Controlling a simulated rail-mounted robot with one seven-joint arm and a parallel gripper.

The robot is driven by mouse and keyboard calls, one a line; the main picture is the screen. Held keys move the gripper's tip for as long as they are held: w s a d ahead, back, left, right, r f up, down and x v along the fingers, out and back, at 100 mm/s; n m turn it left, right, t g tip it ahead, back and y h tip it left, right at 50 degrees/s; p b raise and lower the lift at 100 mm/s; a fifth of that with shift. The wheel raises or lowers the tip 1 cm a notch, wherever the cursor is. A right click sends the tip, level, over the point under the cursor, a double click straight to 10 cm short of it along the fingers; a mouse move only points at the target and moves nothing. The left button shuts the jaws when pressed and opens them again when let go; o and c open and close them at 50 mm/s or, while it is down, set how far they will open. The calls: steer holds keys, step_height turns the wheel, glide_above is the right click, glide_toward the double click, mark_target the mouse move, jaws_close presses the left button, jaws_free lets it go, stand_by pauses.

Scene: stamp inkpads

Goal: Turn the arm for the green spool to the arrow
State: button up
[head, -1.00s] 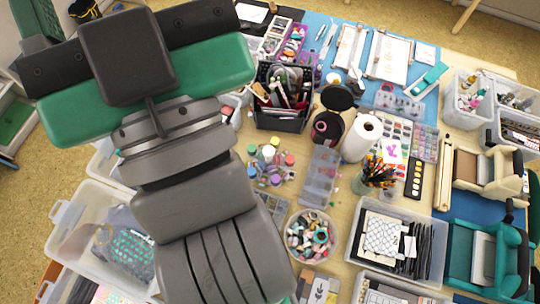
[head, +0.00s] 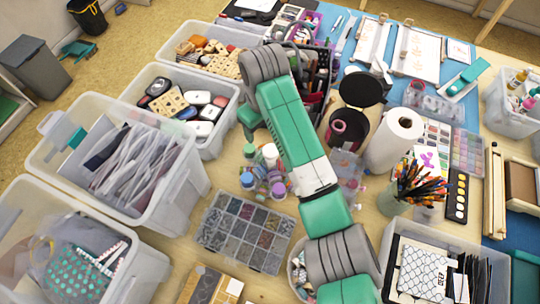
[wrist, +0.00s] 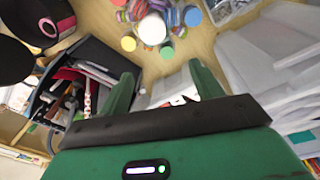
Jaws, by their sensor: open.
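In the head view my gripper (head: 248,116) is mostly hidden behind my own arm, near the bin of stamps. In the wrist view my gripper (wrist: 163,84) shows two green fingers standing apart with nothing held between them.
A bin of stamps (head: 226,110) and other clear bins stand at left. Little tabletop is free.

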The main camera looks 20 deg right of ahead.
mark_target(271, 150)
steer(key=shift+s+d+f+g, duration=0.3)
steer(key=shift+s+d+f, duration=0.1)
steer(key=shift+d+f, duration=0.15)
steer(key=shift+s+d+f+g, duration=0.3)
steer(key=shift+s+d+f, duration=0.1)
steer(key=shift+f, duration=0.25)
step_height(271, 150, down, 8)
steer(key=shift+a+r+b, duration=0.1)
steer(key=shift+r+b, duration=0.05)
steer(key=shift+b, duration=0.7)
steer(key=c, duration=1.4)
steer(key=shift+r, duration=0.1)
